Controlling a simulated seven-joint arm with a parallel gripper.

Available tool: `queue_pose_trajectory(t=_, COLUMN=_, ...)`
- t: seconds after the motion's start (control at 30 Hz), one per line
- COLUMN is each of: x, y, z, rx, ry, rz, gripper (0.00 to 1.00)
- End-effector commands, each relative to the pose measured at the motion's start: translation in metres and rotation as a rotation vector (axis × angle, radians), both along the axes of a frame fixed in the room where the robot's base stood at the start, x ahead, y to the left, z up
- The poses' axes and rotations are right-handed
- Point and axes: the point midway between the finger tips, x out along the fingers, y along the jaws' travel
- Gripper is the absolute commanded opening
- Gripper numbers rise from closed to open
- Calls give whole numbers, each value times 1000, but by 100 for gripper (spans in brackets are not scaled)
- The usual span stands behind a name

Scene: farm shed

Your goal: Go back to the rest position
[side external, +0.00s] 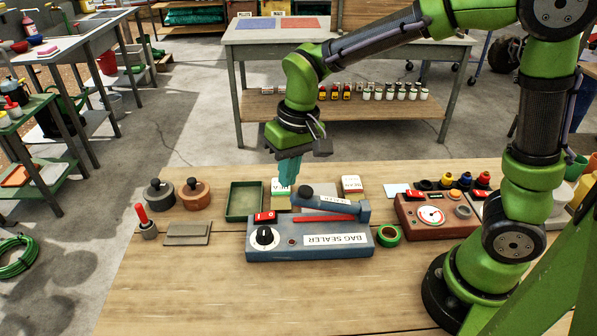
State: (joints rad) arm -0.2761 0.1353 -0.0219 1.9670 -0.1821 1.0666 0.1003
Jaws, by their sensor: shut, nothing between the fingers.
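My green arm reaches in from the right, and my gripper (286,184) points down with its teal fingers shut and empty. The fingertips are just above the back left of the blue bag sealer (275,248), in front of a small white and green packet (281,198) that they partly hide. I cannot tell whether the fingertips touch anything. The sealer's lever (335,203) lies across its top, to the right of the fingers.
A second packet (353,184), green tape roll (388,234) and red gauge box (405,222) are right. The front of the wooden table (250,300) is clear.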

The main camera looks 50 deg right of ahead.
Motion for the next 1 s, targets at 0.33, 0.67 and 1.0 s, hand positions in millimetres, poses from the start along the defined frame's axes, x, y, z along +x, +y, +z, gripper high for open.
queue_pose_trajectory(t=0.33, x=-87, y=-52, z=58, rx=106, ry=-288, rz=-81, gripper=0)
queue_pose_trajectory(t=0.67, x=-125, y=-75, z=81, rx=128, ry=-478, rz=-166, gripper=0)
queue_pose_trajectory(t=1.0, x=-125, y=-78, z=86, rx=127, ry=-497, rz=-177, gripper=0)
